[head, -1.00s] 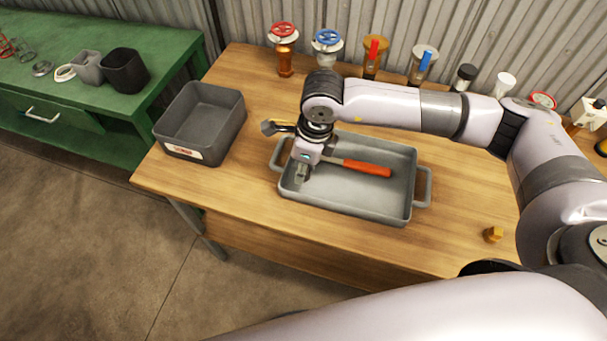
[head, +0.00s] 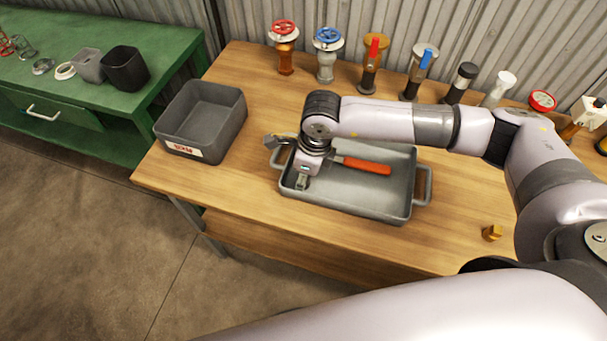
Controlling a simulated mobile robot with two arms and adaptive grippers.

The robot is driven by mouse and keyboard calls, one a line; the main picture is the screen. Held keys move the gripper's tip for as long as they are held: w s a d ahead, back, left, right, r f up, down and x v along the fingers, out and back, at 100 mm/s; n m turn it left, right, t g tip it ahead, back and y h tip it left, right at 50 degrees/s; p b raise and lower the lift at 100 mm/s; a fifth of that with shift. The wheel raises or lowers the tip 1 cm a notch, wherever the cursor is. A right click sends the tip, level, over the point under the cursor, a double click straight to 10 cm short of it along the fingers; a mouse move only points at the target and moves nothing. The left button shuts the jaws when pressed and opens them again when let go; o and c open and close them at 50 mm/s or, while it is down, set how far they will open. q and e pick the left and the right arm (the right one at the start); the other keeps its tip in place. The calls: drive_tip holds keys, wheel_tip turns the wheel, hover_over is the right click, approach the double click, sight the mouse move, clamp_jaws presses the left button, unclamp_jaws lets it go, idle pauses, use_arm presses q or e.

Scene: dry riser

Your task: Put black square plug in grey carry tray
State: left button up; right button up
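The grey carry tray (head: 375,205) lies on the wooden table, with a handle at each end. A tool with an orange handle (head: 362,165) lies in it, its metal head (head: 279,138) by the left end. My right gripper (head: 301,184) points down inside the tray's left part, close to its floor. Its fingers are small and partly hidden by the wrist, so I cannot tell whether they are open or hold anything. I cannot make out a black square plug. My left gripper is not in view.
A dark grey open bin (head: 225,130) stands left of the tray. Several valves, including a red-wheeled one (head: 285,50), line the back edge. A small brass fitting (head: 492,233) sits at right. A green bench (head: 150,100) with containers stands at left.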

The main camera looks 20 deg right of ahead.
sight(311, 187)
drive_tip(key=shift+r, duration=0.5)
wheel_tip(311, 187, up, 11)
drive_tip(key=d+b, duration=0.1)
drive_tip(key=shift+s+d+b, duration=0.25)
drive_tip(key=shift+s+b, duration=0.15)
drive_tip(key=shift+s, duration=0.05)
drive_tip(key=shift+s, duration=0.1)
